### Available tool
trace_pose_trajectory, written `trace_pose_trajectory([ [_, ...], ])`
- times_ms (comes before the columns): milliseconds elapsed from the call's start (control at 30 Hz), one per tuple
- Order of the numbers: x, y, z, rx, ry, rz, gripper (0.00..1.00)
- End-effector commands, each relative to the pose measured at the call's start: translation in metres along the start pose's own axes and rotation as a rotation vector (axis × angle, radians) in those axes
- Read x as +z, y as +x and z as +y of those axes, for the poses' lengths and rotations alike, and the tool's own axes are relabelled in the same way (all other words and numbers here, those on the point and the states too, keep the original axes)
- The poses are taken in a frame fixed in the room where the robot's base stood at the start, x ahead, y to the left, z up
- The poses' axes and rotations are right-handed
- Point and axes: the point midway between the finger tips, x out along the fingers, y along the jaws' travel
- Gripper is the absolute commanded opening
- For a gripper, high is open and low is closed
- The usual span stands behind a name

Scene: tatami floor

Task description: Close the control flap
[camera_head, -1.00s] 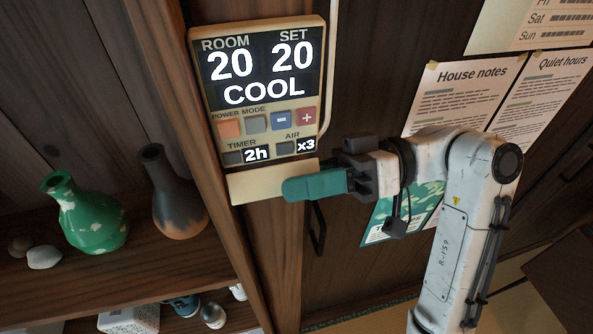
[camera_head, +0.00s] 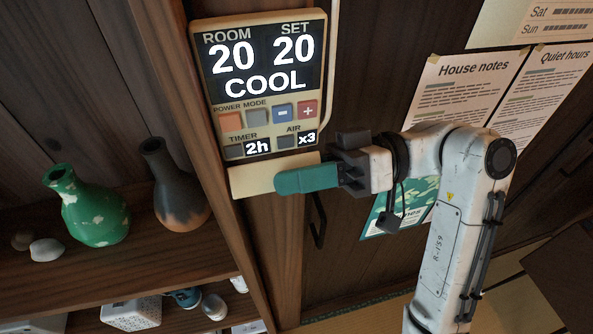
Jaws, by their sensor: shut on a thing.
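The wall control panel (camera_head: 262,93) shows ROOM 20, SET 20, COOL, with its rows of buttons exposed. Its cream control flap (camera_head: 249,178) hangs open at the panel's lower edge. My gripper (camera_head: 288,181), with teal fingers, reaches in from the right and is shut on the flap. The fingers cover the right part of the flap's lower area, so the grip itself is hidden.
A wooden shelf at left holds a green vase (camera_head: 92,208) and a dark vase (camera_head: 176,187). Posted papers, including House notes (camera_head: 468,82), hang on the dark wall at right. A dark handle (camera_head: 318,220) is below my gripper.

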Motion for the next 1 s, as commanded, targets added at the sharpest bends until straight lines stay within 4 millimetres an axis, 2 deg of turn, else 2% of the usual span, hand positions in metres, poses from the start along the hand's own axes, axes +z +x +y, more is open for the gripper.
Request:
trace_pose_trajectory([
  [367, -0.004, -0.001, -0.007, 0.000, 0.144, 0.001, 0.00],
  [1000, -0.007, -0.001, -0.020, 0.000, 0.729, 0.004, 0.00],
])
